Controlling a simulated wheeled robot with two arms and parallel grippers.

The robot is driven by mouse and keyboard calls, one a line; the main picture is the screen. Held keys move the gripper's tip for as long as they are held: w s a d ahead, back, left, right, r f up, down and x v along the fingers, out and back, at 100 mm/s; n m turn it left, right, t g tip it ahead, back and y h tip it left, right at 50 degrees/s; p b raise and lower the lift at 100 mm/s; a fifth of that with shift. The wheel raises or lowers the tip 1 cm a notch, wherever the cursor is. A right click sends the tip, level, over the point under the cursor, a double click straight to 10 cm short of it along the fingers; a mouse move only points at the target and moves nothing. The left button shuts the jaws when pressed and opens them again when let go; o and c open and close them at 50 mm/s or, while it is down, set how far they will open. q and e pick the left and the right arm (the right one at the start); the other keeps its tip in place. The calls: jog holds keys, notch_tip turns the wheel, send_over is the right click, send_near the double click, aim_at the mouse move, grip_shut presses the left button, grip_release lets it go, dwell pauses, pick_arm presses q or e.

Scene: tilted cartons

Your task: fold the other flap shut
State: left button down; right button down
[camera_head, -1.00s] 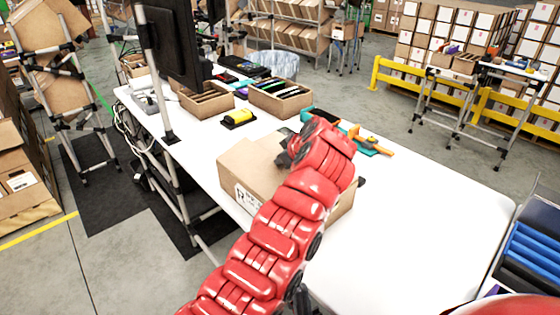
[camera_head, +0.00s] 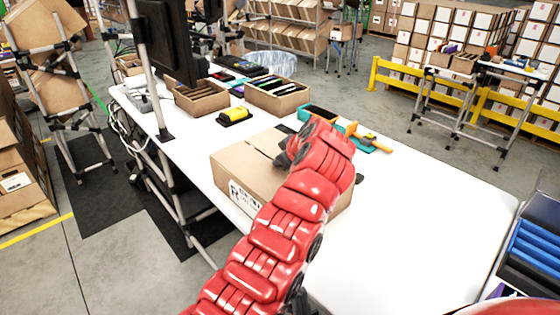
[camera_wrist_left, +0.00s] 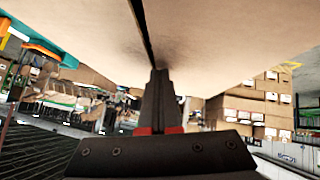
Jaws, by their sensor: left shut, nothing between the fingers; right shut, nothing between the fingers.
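A brown carton (camera_head: 238,163) sits on the white table, with a printed label on its near side. The top panels I can see look nearly flat, with a dark seam by my left gripper. My red left arm hides the carton's right part. My left gripper (camera_head: 285,158) is over the carton top. In the left wrist view its fingers (camera_wrist_left: 160,80) are shut and empty, close to the cardboard (camera_wrist_left: 225,40), where a narrow dark gap runs between two panels. I cannot tell whether they touch. I cannot make out my right gripper.
The white table (camera_head: 420,215) is clear to the right of the carton. Behind it are a teal tray with an orange-handled tool (camera_head: 368,138), a yellow-black device (camera_head: 234,116) and two open cardboard bins (camera_head: 278,97). A monitor on a post stands at the left. Blue rollers (camera_head: 535,250) are at the right.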

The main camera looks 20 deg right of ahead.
dwell(0.4)
pick_arm(q)
jog(key=shift+r, duration=0.75)
jog(key=shift+s+d+r, duration=0.1)
jog(key=shift+s+r, duration=0.25)
jog(key=v, duration=1.6)
jog(key=shift+b, duration=0.45)
jog(key=shift+s+r, duration=0.1)
